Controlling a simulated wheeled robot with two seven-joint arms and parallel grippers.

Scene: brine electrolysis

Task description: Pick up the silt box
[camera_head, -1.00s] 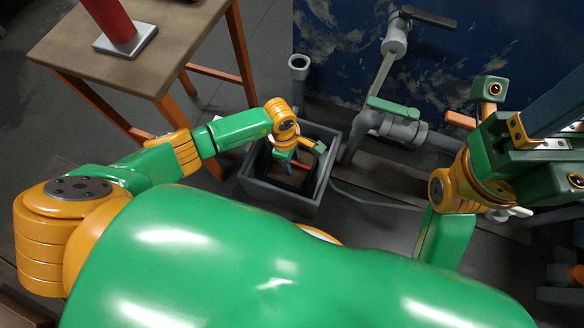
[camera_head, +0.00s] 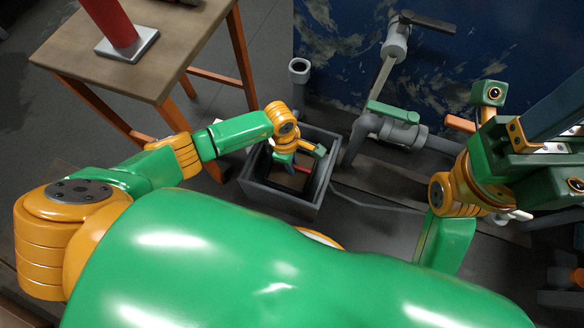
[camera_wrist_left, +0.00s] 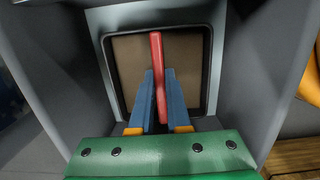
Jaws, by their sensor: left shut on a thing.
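The silt box (camera_wrist_left: 130,62) is a square, dark-rimmed box with brown contents and a red bar handle across its middle. It sits inside a grey square-walled bin in the left wrist view. It shows partly in the head view (camera_head: 299,180), where my left gripper covers some of it. My left gripper (camera_wrist_left: 161,95) reaches down into the bin, its two blue fingers shut on the red handle. In the head view, my left gripper (camera_head: 283,157) is inside the bin. My right gripper (camera_head: 556,108) is raised at the right edge; its fingertips are cut off.
The grey bin (camera_head: 325,180) stands on the floor, its walls close around my left gripper. Grey pipes with a green-handled valve (camera_head: 393,112) stand right of it. A wooden table (camera_head: 110,65) with a red cylinder on it is at upper left. A blue wall (camera_head: 480,45) is behind.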

